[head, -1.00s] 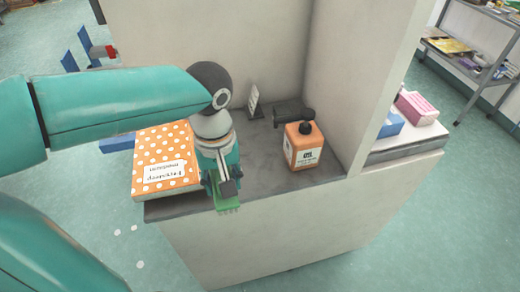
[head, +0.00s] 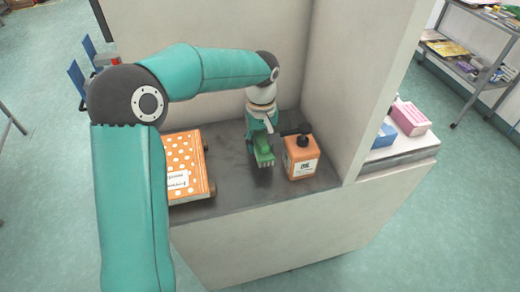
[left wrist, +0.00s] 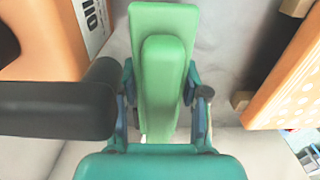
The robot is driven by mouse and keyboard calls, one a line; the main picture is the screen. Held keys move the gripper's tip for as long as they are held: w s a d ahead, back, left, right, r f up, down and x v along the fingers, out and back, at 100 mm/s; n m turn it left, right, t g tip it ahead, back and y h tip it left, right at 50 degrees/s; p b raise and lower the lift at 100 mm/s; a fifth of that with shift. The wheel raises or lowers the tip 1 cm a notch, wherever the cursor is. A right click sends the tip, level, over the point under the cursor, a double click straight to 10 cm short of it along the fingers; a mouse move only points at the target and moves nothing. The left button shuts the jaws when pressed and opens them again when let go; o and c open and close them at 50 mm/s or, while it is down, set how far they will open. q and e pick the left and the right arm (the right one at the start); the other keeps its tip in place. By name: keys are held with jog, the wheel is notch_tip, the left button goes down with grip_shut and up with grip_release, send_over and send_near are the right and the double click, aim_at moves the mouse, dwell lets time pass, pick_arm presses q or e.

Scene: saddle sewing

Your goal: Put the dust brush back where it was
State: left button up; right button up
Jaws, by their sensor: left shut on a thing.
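The green dust brush (head: 264,156) is held in my left gripper (head: 262,140), between the orange box and the orange oil bottle, over the grey counter (head: 228,190). Its bristle end points toward the counter's front edge. In the left wrist view the brush (left wrist: 163,70) lies between the two fingers of my left gripper (left wrist: 162,95), which are shut on it. I cannot tell whether the brush touches the counter. My right gripper is not in view.
The orange oil bottle (head: 301,160) stands just right of the brush, with its black pump top beside my gripper. An orange polka-dot box (head: 185,155) lies to the left. White walls (head: 340,80) close the counter at back and right. Pink (head: 410,117) and blue boxes sit beyond the right wall.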

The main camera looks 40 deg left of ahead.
pick_arm(q)
notch_tip(320, 180, down, 4)
jog(key=shift+r, duration=0.2)
jog(key=shift+w+f+p, duration=0.1)
jog(key=shift+f+p, duration=0.1)
jog(key=shift+p, duration=0.35)
jog(key=shift+w+f, duration=0.1)
jog(key=shift+f, duration=0.1)
jog(key=shift+f, duration=0.1)
jog(key=o, duration=1.2)
